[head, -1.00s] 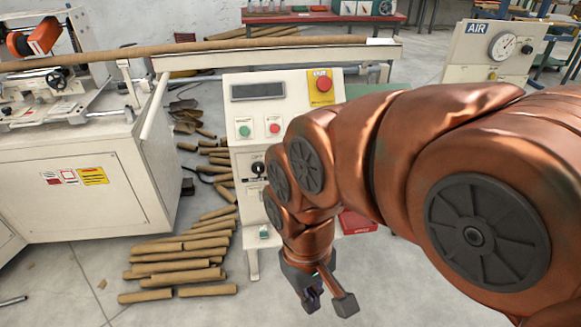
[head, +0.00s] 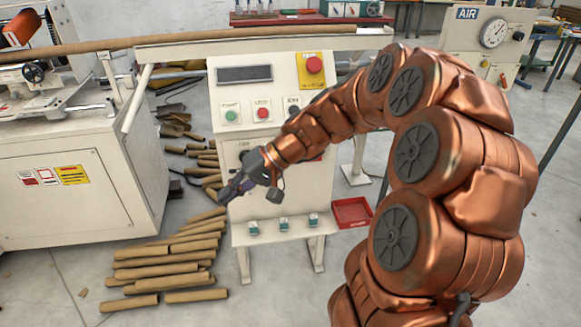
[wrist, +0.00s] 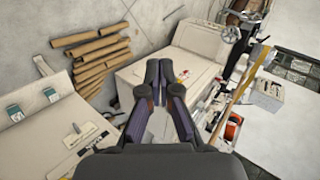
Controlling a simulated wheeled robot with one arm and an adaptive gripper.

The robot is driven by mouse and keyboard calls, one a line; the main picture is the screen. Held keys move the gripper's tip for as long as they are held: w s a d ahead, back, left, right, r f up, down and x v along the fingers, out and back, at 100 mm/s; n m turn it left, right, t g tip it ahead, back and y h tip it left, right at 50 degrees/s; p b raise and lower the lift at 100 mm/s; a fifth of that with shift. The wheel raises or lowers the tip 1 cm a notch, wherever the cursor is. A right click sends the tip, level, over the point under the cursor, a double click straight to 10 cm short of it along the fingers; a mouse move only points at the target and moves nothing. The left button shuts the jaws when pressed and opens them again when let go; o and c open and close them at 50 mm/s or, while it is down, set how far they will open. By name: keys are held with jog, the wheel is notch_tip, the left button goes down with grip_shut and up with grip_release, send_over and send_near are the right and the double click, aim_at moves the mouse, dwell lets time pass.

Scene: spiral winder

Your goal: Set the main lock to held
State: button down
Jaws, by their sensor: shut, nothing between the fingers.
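The control console (head: 225,95) stands at mid-picture in the head view, with a dark display, buttons and small labelled controls. A dark rotary control sits on its front panel, partly hidden behind my gripper (head: 250,190). I cannot read which control is the main lock. Small teal-and-white fittings (head: 283,224) sit along the console's lower ledge; two show in the wrist view (wrist: 50,95). In the wrist view the console panel (wrist: 45,140) lies at lower left, with a small label and dark knob on it. My gripper (wrist: 158,72) is shut, empty, and in front of the console's left side.
A cream machine cabinet (head: 70,185) stands to the left. Several cardboard tubes (head: 165,265) lie on the floor between. A red tray (head: 351,212) lies right of the console. An AIR gauge panel (head: 485,35) stands at the back right.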

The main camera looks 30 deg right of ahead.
jog(key=w+d+f+m+t+b, duration=0.25)
jog(key=w+d, duration=0.25)
jog(key=d, duration=0.4)
jog(key=w+d+f+m+t+b, duration=0.2)
jog(key=w+d+f+t, duration=0.15)
jog(key=d, duration=0.55)
jog(key=d+f+m+t+h+b, duration=0.1)
jog(key=d+f+m+t+h, duration=0.1)
jog(key=d, duration=0.7)
jog(key=d+f+m+t+h+b, duration=0.1)
jog(key=d+f+m+t+h, duration=0.1)
jog(key=d, duration=0.6)
jog(key=shift+w+d+f+t, duration=0.3)
jog(key=shift+w+d+f, duration=0.05)
jog(key=shift+w+f, duration=0.1)
jog(key=s+a+x, duration=0.1)
jog(key=a+x, duration=0.1)
jog(key=x, duration=1)
jog(key=shift+w+a+f, duration=0.3)
jog(key=shift+f, duration=0.1)
jog(key=shift+a, duration=0.1)
